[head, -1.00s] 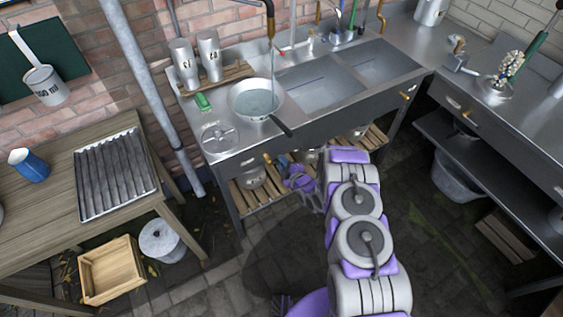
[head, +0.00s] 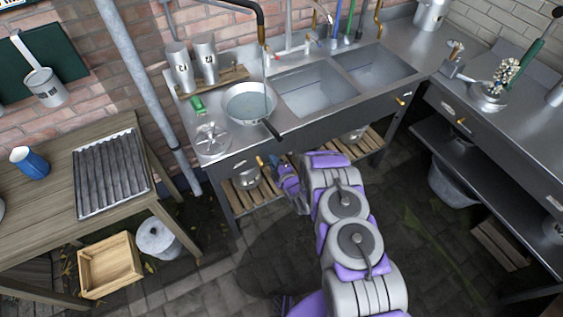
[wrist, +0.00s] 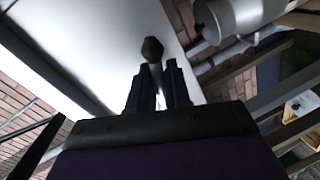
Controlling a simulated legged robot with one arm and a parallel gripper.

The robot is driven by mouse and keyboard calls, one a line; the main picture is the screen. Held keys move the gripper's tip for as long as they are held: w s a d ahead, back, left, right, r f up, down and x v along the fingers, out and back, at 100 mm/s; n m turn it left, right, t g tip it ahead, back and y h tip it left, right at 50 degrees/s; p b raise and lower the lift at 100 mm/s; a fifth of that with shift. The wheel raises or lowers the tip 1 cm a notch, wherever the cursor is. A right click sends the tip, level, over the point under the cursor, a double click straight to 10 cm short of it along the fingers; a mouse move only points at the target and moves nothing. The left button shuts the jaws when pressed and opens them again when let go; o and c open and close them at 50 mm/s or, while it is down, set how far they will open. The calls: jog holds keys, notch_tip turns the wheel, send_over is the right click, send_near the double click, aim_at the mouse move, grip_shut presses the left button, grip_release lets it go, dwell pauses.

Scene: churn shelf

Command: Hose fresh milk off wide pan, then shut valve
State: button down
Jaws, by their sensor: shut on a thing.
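The wide pan (head: 237,92) stands on the sink counter, with its black handle (head: 272,131) over the front edge. It holds pale liquid, and a thin stream falls into it from the dark spout (head: 262,38). A small orange lever (head: 260,161) shows below the counter's front edge. My gripper (head: 277,165) is low in front of the sink, close to that lever and below the pan handle. In the wrist view my gripper (wrist: 158,68) is shut on a dark knob-ended piece (wrist: 151,48); I cannot tell what it belongs to.
Two sink basins (head: 318,88) lie right of the pan. A round metal lid (head: 212,140), a green block (head: 198,104) and two metal canisters (head: 205,60) are to its left. A slatted shelf with pots lies below. The paved floor (head: 215,270) is mostly clear.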

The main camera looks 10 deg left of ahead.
jog(key=shift+d+r+n+p, duration=0.15)
jog(key=shift+r+n+p, duration=0.15)
jog(key=shift+r+p, duration=0.2)
jog(key=shift+r+n+p, duration=0.1)
jog(key=shift+n+p, duration=0.2)
jog(key=shift+p, duration=0.1)
jog(key=shift+a+r+n+t+h+p, duration=0.3)
jog(key=shift+a+n+p, duration=0.15)
jog(key=shift+n+p, duration=0.35)
jog(key=shift+d+p, duration=0.4)
jog(key=shift+p, duration=0.1)
jog(key=c, duration=1.3)
grip_release()
jog(key=shift+o, duration=0.2)
jog(key=shift+s+d, duration=0.1)
